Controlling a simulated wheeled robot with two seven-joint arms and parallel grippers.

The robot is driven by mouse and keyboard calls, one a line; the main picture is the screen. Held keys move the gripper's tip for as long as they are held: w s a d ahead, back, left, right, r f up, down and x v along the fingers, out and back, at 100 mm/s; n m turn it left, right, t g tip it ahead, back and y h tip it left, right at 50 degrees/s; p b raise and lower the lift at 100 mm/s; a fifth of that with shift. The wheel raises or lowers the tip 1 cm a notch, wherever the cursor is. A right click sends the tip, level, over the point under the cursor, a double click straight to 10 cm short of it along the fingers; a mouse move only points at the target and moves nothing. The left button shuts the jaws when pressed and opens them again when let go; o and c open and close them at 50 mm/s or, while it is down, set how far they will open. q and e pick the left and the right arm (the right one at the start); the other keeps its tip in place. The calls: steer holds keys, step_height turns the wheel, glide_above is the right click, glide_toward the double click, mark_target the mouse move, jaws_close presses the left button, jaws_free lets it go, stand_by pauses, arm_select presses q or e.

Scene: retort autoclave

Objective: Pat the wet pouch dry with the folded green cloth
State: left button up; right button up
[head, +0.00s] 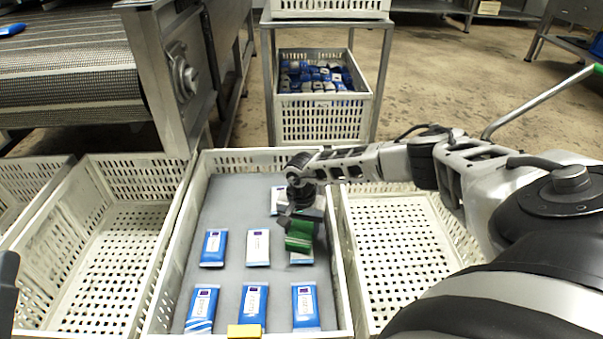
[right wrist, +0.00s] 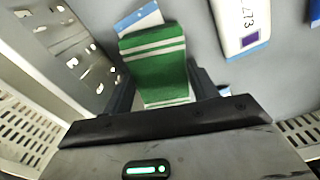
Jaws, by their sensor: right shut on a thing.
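My right gripper (head: 301,222) is shut on the folded green cloth (head: 300,238), which has pale stripes. The cloth (right wrist: 155,65) fills the space between the fingers in the right wrist view. It is held over a white and blue pouch (head: 301,259) in the right column of the grey-lined crate (head: 340,285). The cloth covers most of this pouch; a corner of it (right wrist: 138,18) shows beyond the cloth. I cannot tell whether they touch, nor see any wetness. My left gripper is not in view.
Several other pouches lie apart in the crate, including a white one (head: 258,248) beside the cloth and a blue one (head: 213,248). A yellow object (head: 244,331) is at the near edge. Empty perforated crates stand left (head: 115,255) and right (head: 400,250).

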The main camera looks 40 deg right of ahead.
stand_by(0.4)
step_height(320, 180, up, 7)
steer(key=p, duration=0.6)
stand_by(0.3)
